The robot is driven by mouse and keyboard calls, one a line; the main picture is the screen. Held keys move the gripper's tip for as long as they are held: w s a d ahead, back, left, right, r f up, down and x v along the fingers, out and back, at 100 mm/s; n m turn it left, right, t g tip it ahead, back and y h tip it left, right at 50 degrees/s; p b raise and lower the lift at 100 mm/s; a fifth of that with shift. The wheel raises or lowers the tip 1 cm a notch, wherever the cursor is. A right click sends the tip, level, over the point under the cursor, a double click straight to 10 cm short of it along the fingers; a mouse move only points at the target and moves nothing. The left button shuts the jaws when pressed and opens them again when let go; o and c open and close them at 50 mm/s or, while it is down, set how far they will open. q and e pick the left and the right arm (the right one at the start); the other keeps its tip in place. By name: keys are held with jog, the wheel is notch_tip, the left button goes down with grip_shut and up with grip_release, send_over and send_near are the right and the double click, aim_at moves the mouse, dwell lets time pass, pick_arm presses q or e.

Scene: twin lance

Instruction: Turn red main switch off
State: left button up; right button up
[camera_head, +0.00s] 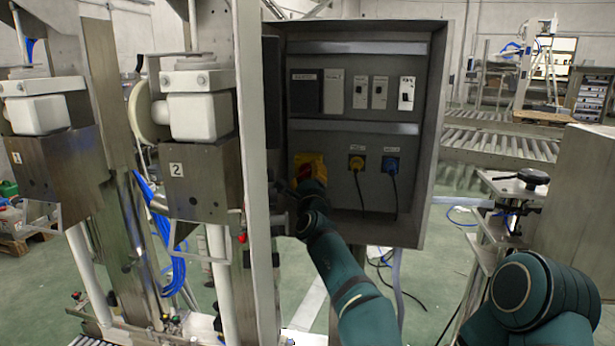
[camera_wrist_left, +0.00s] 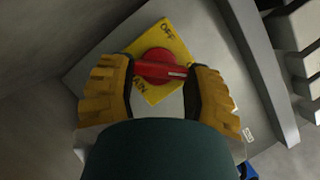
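The red main switch (camera_wrist_left: 160,68) is a round red knob with a handle bar, lying roughly crosswise in the left wrist view. It sits on a yellow plate (camera_wrist_left: 177,47) with "OFF" at the top and partly hidden lettering below. In the head view the yellow plate (camera_head: 318,160) is at the lower left of the grey cabinet. My left gripper (camera_wrist_left: 160,75) has one yellow finger on each side of the knob, with both fingertips against its sides. In the head view my left gripper (camera_head: 303,184) covers much of the switch. My right gripper is not in view.
The open grey cabinet (camera_head: 434,130) has raised side walls around the panel. A metal post (camera_head: 256,150) stands close on the left. A metal stand (camera_head: 515,195) is at right.

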pick_arm(q)
jog(key=shift+c, duration=0.4)
jog(key=shift+r+n, duration=0.1)
jog(key=shift+n, duration=0.3)
jog(key=n, duration=0.2)
jog(key=n+g+y, duration=0.1)
jog(key=n, duration=0.1)
jog(key=shift+d+r+g, duration=0.1)
jog(key=shift+r+g, duration=0.1)
jog(key=shift+g, duration=0.1)
jog(key=n, duration=0.1)
jog(key=n+g, duration=0.1)
jog(key=n, duration=0.2)
jog(key=shift+r+y+p, duration=0.25)
jog(key=shift+y+p, duration=0.05)
jog(key=shift+y, duration=0.1)
jog(key=n+g, duration=0.1)
jog(key=n, duration=0.1)
jog(key=n+g+p, duration=0.1)
jog(key=n, duration=0.1)
jog(key=shift+r+h, duration=0.2)
jog(key=shift+h, duration=0.1)
jog(key=shift+a+n+g+h+p, duration=0.2)
jog(key=shift+n+g+h+p, duration=0.6)
jog(key=shift+n, duration=0.7)
